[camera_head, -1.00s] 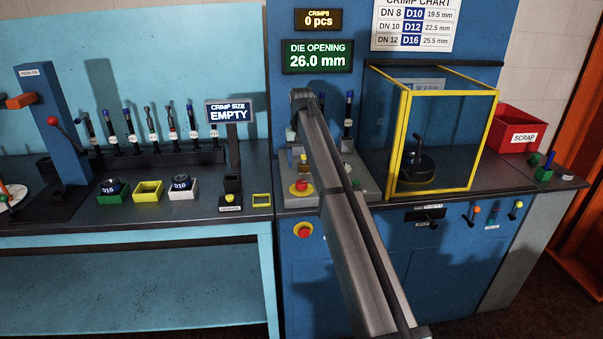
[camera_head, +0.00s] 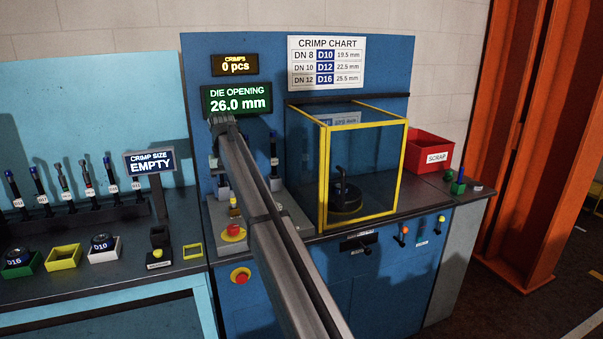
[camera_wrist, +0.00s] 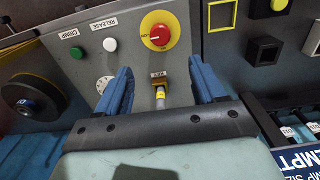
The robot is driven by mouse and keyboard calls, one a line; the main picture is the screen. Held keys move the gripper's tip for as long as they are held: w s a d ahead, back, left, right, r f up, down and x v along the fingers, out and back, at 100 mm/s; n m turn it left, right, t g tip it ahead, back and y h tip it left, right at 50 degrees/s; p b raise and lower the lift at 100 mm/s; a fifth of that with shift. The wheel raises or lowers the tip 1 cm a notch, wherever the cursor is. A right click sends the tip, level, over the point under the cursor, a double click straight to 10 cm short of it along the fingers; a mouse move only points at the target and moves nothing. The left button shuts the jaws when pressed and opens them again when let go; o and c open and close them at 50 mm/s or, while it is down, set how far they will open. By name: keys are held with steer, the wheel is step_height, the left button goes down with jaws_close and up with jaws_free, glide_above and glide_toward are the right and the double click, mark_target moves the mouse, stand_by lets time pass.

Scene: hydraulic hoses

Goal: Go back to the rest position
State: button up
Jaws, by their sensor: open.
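My gripper (camera_wrist: 163,88) is open in the wrist view, with its two blue fingers apart. They point at the grey control panel of the crimp machine. A small key switch with a brass-coloured label and a grey-and-yellow stem (camera_wrist: 160,92) shows between the fingers. The fingers do not close on it; I cannot tell how far away it is. In the head view my arm reaches up over the panel, and its far end hides my fingers. No rest position is marked in either view.
A red stop button (camera_wrist: 158,31) and green and white buttons are close by on the panel. The yellow-framed guard box (camera_head: 360,170) stands right of my arm, with the red scrap bin (camera_head: 428,156) beyond. Hoses, die trays and the crimp size sign (camera_head: 151,163) are left.

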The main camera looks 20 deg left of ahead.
steer(key=s+d+f+g+y, duration=0.1)
steer(key=d+f+g, duration=0.1)
steer(key=d+f, duration=1.3)
steer(key=s+d+f+g+y, duration=0.1)
steer(key=d+f+g, duration=0.1)
steer(key=d+f, duration=1.35)
steer(key=s+d+f+m, duration=0.1)
steer(key=s+d+f, duration=0.2)
steer(key=d+f, duration=0.65)
steer(key=s+d+f+m, duration=0.2)
steer(key=s+d+f, duration=0.3)
steer(key=f, duration=0.7)
steer(key=s+d+f+m+h, duration=0.1)
steer(key=s+d+f, duration=0.35)
steer(key=d, duration=0.25)
steer(key=s+d+f+m+g, duration=0.1)
steer(key=s+d+f, duration=0.2)
steer(key=s+d, duration=0.3)
steer(key=s+d+f+m+h, duration=0.1)
steer(key=s+d+f, duration=0.35)
steer(key=d, duration=0.25)
steer(key=s+d+f+m+g, duration=0.1)
steer(key=s+d, duration=0.4)
steer(key=s, duration=0.5)
steer(key=s+d+f+m, duration=0.1)
steer(key=s+d, duration=0.4)
steer(key=s, duration=0.5)
steer(key=shift+f+m+g, duration=0.4)
